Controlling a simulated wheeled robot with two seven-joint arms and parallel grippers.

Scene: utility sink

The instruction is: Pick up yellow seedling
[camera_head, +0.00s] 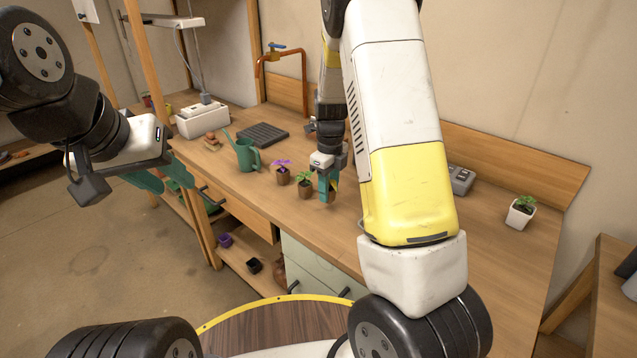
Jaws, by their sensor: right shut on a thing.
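My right gripper (328,186) is over the wooden workbench (400,200), with its teal fingers pointing down. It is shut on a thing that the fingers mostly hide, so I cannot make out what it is. No yellow seedling shows clearly. A green-leaved seedling in a brown pot (305,189) stands just left of the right gripper. A purple seedling in a brown pot (282,176) stands further left. My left gripper (150,180) is off the bench's left end, well away from the seedlings. Its teal fingers are partly hidden, and I cannot tell their opening.
A green watering can (246,155) and a dark ribbed tray (262,135) stand left of the pots. A white-potted plant (520,211) and a grey box (461,180) are at the right. An orange tap (280,58) rises behind. The bench front is mostly clear.

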